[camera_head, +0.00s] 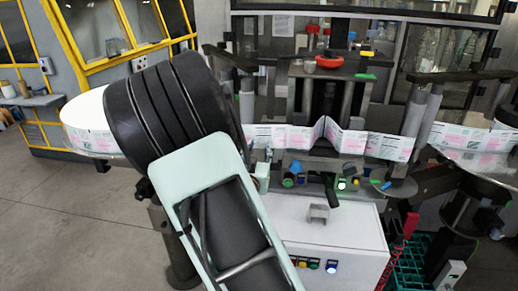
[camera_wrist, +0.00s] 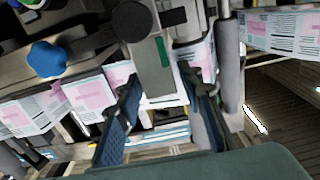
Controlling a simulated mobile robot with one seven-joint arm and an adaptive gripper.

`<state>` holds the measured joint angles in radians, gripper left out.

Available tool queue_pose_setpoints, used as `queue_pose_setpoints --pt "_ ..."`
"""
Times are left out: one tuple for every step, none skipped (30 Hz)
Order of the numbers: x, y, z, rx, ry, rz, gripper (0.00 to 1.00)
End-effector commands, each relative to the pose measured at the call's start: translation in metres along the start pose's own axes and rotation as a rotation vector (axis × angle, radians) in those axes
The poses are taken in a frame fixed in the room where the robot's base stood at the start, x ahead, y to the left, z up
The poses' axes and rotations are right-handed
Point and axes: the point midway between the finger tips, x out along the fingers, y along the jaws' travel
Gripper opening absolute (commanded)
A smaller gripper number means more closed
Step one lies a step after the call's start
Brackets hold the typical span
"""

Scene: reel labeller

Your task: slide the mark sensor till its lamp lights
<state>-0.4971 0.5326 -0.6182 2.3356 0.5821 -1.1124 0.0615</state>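In the wrist view, my gripper (camera_wrist: 165,112) is open, with one blue-and-black finger on each side of a gap. A grey upright block with a green stripe (camera_wrist: 152,65) stands just beyond the gap; it may be the mark sensor, but I cannot tell for sure. I see no contact between the fingers and it. The printed label web (camera_wrist: 90,92) runs behind the fingers; it also shows in the head view (camera_head: 385,145). In the head view my arm hides my gripper. No lamp clearly belonging to the sensor can be made out.
A blue star knob (camera_wrist: 47,58) sits left of the fingers; a grey roller post (camera_wrist: 229,65) stands to the right. In the head view, a white cabinet (camera_head: 345,240) stands below, a lit green button (camera_head: 342,184) above it, and a red mushroom-shaped part (camera_head: 329,62) on top.

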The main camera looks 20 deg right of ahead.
Motion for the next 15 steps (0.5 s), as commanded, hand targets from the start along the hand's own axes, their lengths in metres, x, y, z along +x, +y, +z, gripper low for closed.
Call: queue_pose_setpoints --pt "-0.0002 -0.0001 0.0000 0.000 0.000 0.000 0.27" --pt "-0.0002 -0.0001 0.0000 0.000 0.000 0.000 0.23" --pt "-0.0002 -0.0002 0.0000 0.000 0.000 0.000 0.19" --pt "-0.0002 -0.0001 0.0000 0.000 0.000 0.000 0.16" --pt "-0.0003 -0.0002 0.0000 0.000 0.000 0.000 0.12" --pt "-0.0003 -0.0001 0.0000 0.000 0.000 0.000 0.08" --pt "-0.0003 -0.0002 0.0000 0.000 0.000 0.000 0.05" --pt "-0.0003 -0.0002 0.0000 0.000 0.000 0.000 0.01" --pt "-0.0003 -0.0002 0.0000 0.000 0.000 0.000 0.00" --pt "-0.0003 -0.0002 0.0000 0.000 0.000 0.000 0.00" --pt "-0.0003 -0.0002 0.0000 0.000 0.000 0.000 0.00" --pt "-0.0003 -0.0002 0.0000 0.000 0.000 0.000 0.00" --pt "-0.0004 -0.0002 0.0000 0.000 0.000 0.000 0.00" --pt "-0.0004 -0.0002 0.0001 0.000 0.000 0.000 0.00" --pt "-0.0004 -0.0002 0.0001 0.000 0.000 0.000 0.00"
